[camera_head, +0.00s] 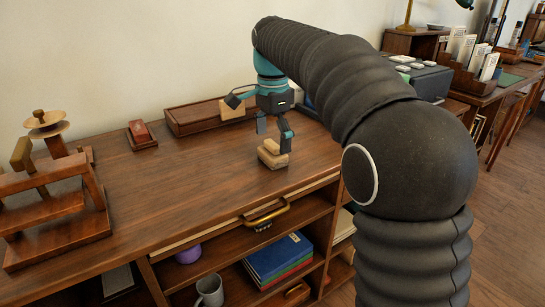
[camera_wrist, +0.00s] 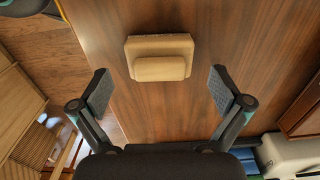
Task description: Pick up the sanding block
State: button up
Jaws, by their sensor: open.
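The sanding block (camera_head: 271,156) is a pale tan wooden block with a smaller raised grip on top. It lies on the brown wooden top (camera_head: 190,180) of the armoire-like cabinet, near its right end. In the wrist view the block (camera_wrist: 160,57) lies beyond the fingertips, roughly centred between them. My gripper (camera_head: 272,127) is open and empty, pointing down just above the block. The wrist view shows its two dark fingers (camera_wrist: 160,88) spread wide on either side, apart from the block. In the head view a finger overlaps part of the block.
A long wooden box (camera_head: 195,120) stands behind the gripper by the wall. A small red-topped block (camera_head: 140,133) and a wooden stand (camera_head: 50,205) are to the left. A brass handle (camera_head: 266,214) is at the front edge, above shelves with blue books (camera_head: 275,257) and a mug (camera_head: 209,290).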

jog(key=shift+f, duration=1.25)
jog(key=c, duration=1.1)
jog(key=shift+c, duration=0.2)
notch_tip(320, 180, up, 5)
jog(key=shift+f+p, duration=0.15)
jog(key=shift+p, duration=0.3)
jog(key=s+d+r, duration=0.5)
jog(key=d+r, duration=0.1)
jog(key=d, duration=0.4)
jog(key=shift+s+r, duration=0.2)
jog(key=shift+s, duration=0.2)
jog(key=shift+d, duration=0.1)
jog(key=o, duration=0.6)
jog(key=shift+c, duration=0.2)
jog(key=c, duration=0.4)
jog(key=shift+s, duration=0.1)
